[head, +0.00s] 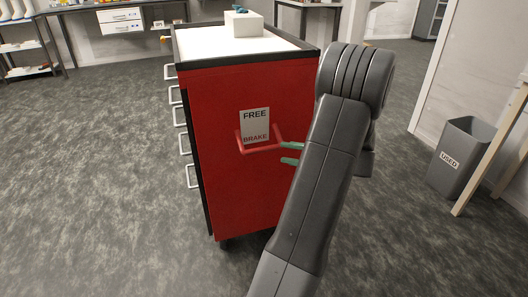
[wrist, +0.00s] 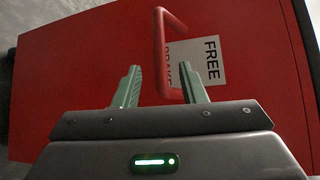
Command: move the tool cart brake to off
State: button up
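The tool cart (head: 225,190) is red with a white top. Its side panel carries a white label (head: 256,118) reading FREE above and BRAKE below. A red U-shaped brake handle (head: 262,151) stands out from the panel, its bar at the BRAKE end of the label. In the wrist view the handle (wrist: 160,45) runs down between my green fingers, its near end close to the right finger. My gripper (head: 288,152) is open at the handle's right end; in the wrist view the fingers (wrist: 160,70) are apart. Whether either finger touches the handle, I cannot tell.
A white box (head: 243,24) sits on the cart top. Drawer handles (head: 181,117) line the cart's left side. A grey bin (head: 463,158) marked USED stands at right beside a wooden frame. Benches stand behind. The carpet left of the cart is clear.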

aim_at(267, 150)
jog(key=b+x, duration=0.1)
jog(key=x, duration=0.8)
jog(key=shift+b, duration=0.4)
grip_shut()
